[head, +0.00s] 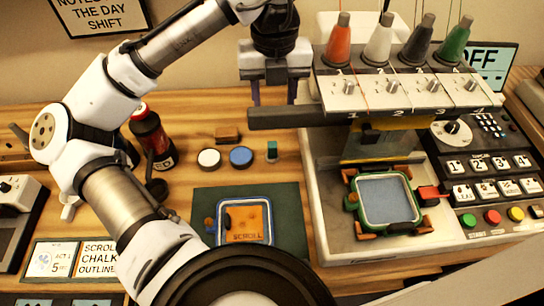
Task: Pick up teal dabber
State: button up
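A small teal dabber (272,151) stands on the wooden table, right of the blue round pad and below the embroidery machine's dark bar in the picture. My gripper (273,100) hangs from the top of the head view, above the dabber in the picture. Its two dark purple fingers are apart, with nothing seen between them. The fingertips end close to the dark bar, which may hide their lowest part. I cannot tell how high the gripper is over the table.
The embroidery machine (318,185) with its dark bar (300,117) fills the right side. A white round pad (208,158), a blue round pad (241,157) and a brown block (228,134) lie left of the dabber. A dark red bottle (150,135) stands further left. A green mat (290,215) lies in front.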

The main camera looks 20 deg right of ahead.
send_over(272, 144)
jog(key=f, duration=0.6)
jog(key=s+f, duration=0.1)
jog(key=f, duration=0.2)
jog(key=shift+w+f, duration=0.25)
jog(key=shift+f, duration=1.1)
jog(key=shift+w+f, duration=0.2)
jog(key=shift+f, duration=1.1)
jog(key=shift+c, duration=0.4)
grip_shut()
